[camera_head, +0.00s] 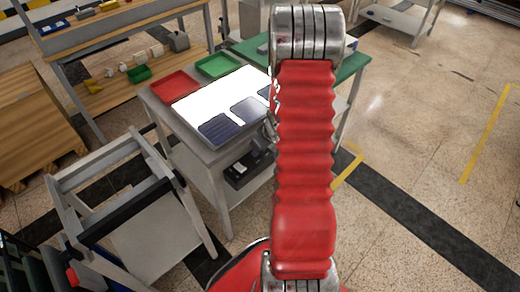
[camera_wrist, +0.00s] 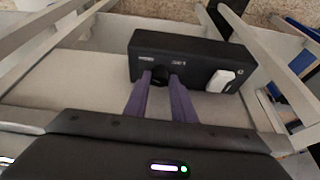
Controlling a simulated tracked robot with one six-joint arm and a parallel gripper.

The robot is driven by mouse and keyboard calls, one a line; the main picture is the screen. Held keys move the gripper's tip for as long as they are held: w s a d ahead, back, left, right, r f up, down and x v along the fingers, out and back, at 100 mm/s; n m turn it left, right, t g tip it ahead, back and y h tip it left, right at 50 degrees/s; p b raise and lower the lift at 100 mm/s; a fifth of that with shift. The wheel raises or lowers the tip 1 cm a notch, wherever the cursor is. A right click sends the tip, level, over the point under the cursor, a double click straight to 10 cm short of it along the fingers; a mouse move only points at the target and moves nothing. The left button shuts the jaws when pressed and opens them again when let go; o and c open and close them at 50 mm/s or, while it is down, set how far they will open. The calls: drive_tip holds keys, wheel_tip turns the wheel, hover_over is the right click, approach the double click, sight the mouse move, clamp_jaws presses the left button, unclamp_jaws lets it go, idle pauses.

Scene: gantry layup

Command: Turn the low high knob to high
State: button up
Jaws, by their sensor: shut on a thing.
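A black control box (camera_wrist: 195,47) stands on a pale shelf in the wrist view. A small dark round knob (camera_wrist: 159,77) is on the left part of its front face. My gripper (camera_wrist: 160,80) has its two purple fingers on either side of this knob, shut on it. Small white markings sit above the knob, too small to read. Which way the knob points is hidden between the fingers. In the head view a black box (camera_head: 248,165) lies on the lower shelf of the worktable, partly behind my red arm. My gripper cannot be made out there.
Pale frame bars rise on both sides. In the head view, a red tray (camera_head: 174,86) and a green tray (camera_head: 218,65) lie on the tabletop. A grey cart (camera_head: 150,225) stands left.

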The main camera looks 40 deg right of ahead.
drive_tip(key=shift+w+a+m+h, duration=0.1)
drive_tip(key=shift+m+h, duration=0.7)
drive_tip(key=shift+m, duration=1.2)
drive_tip(key=o, duration=1)
drive_tip(key=shift+r, duration=0.2)
drive_tip(key=shift+v, duration=6.65)
drive_tip(key=shift+a+m, duration=0.15)
drive_tip(key=shift+m, duration=0.15)
